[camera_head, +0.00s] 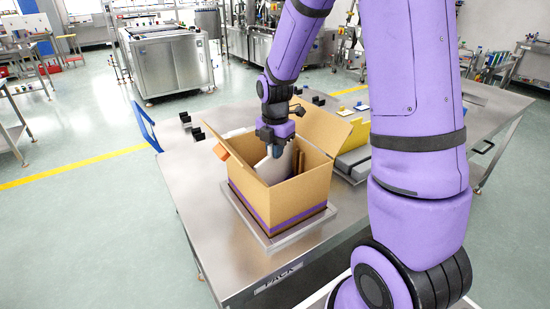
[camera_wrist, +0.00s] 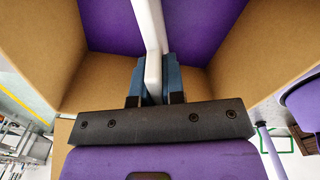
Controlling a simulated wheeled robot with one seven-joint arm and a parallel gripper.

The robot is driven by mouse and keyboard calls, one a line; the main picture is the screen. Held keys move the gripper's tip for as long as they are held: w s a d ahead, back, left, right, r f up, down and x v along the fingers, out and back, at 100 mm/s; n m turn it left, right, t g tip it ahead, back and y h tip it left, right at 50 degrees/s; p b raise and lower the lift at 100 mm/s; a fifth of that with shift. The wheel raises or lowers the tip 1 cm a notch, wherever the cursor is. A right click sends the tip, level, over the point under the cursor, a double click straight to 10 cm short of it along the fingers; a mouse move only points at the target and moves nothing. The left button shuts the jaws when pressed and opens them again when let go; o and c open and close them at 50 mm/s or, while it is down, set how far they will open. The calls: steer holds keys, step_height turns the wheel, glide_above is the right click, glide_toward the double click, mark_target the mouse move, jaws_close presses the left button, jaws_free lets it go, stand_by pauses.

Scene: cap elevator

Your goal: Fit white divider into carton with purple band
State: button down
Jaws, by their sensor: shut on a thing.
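The open cardboard carton with a purple band (camera_head: 300,200) stands upright on the metal table. My gripper (camera_head: 275,150) points down into its open top and is shut on the white divider (camera_head: 268,170), which is partly inside the carton. In the wrist view, my blue fingertips (camera_wrist: 154,82) pinch the white divider (camera_wrist: 152,30), with the purple carton floor (camera_wrist: 205,30) around it and brown walls on both sides. I cannot tell whether the divider touches the floor. A brown upright piece (camera_head: 298,162) stands inside the carton at the right.
The carton sits on a shallow metal tray (camera_head: 285,236) near the table's front edge. Small black holders (camera_head: 197,133) stand behind left.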

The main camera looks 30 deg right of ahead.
mark_target(275, 167)
steer(key=shift+f, duration=1.45)
steer(key=c, duration=1.2)
jaws_free()
steer(key=shift+f, duration=0.1)
